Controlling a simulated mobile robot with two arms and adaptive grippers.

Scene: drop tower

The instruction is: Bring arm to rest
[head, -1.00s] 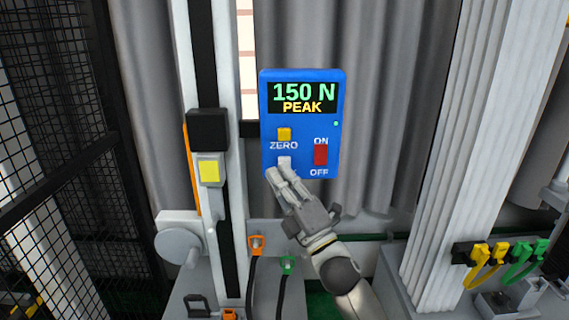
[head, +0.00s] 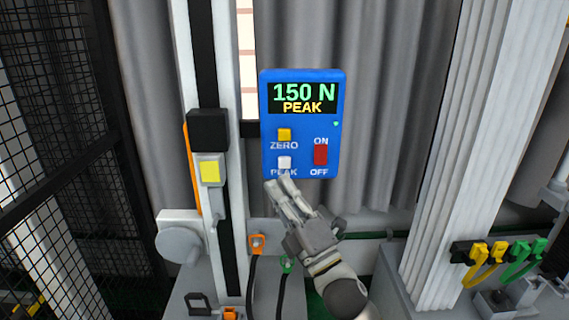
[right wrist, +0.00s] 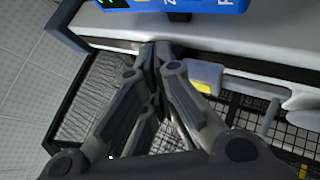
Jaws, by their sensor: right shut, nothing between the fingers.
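My right gripper (head: 279,182) is shut and empty, just below the blue force display (head: 330,128). Its fingertips are close under the white PEAK button (head: 284,162), which shows clear above them. The display reads 150 N PEAK. It has a yellow ZERO button (head: 284,134) and a red ON/OFF switch (head: 320,155). In the right wrist view my shut fingers (right wrist: 158,48) point up the picture, with the blue display's edge (right wrist: 205,5) at the top. My left gripper is not in view.
The drop tower column (head: 235,200) with its black and yellow block (head: 209,170) stands left of the display. A ribbed grey column (head: 475,130) stands at the right. A black mesh guard (head: 50,100) is at far left. Orange (head: 257,243) and green (head: 287,264) connectors are low in front.

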